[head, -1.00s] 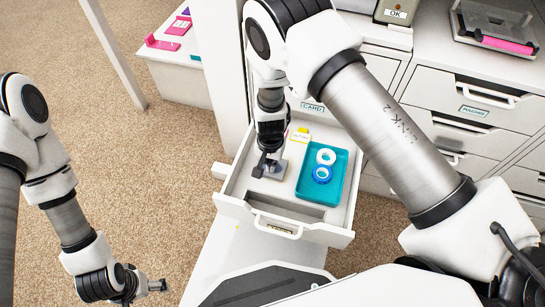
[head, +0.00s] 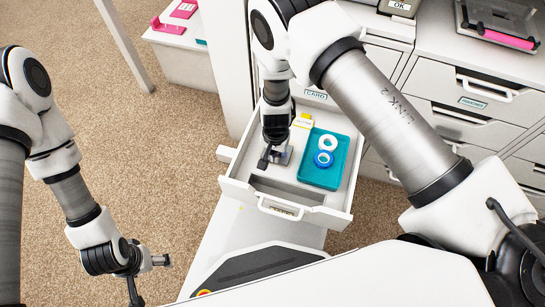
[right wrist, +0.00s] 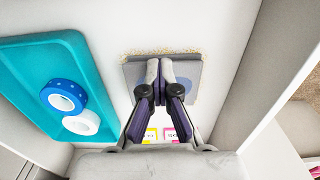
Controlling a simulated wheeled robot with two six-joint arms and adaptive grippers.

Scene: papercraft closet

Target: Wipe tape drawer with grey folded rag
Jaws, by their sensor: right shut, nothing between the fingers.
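The open white drawer (head: 340,214) holds a teal tray (head: 318,178) with one white tape roll (head: 327,143) and one blue tape roll (head: 323,159). The grey folded rag (head: 285,155) lies flat on the drawer floor, left of the tray; it also shows in the right wrist view (right wrist: 189,70), with yellowish specks around its edges. My right gripper (head: 266,160) is inside the drawer, shut and empty, with its fingertips over the rag in the wrist view (right wrist: 160,62). Contact is unclear. My left gripper (head: 148,276) is open and empty, outside the drawer at lower left.
Yellow and pink labelled items (right wrist: 160,135) lie in the drawer behind the rag. Closed drawers (head: 470,90) stand at right. A white stand with pink items (head: 165,25) is at back left, with open carpet around it.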

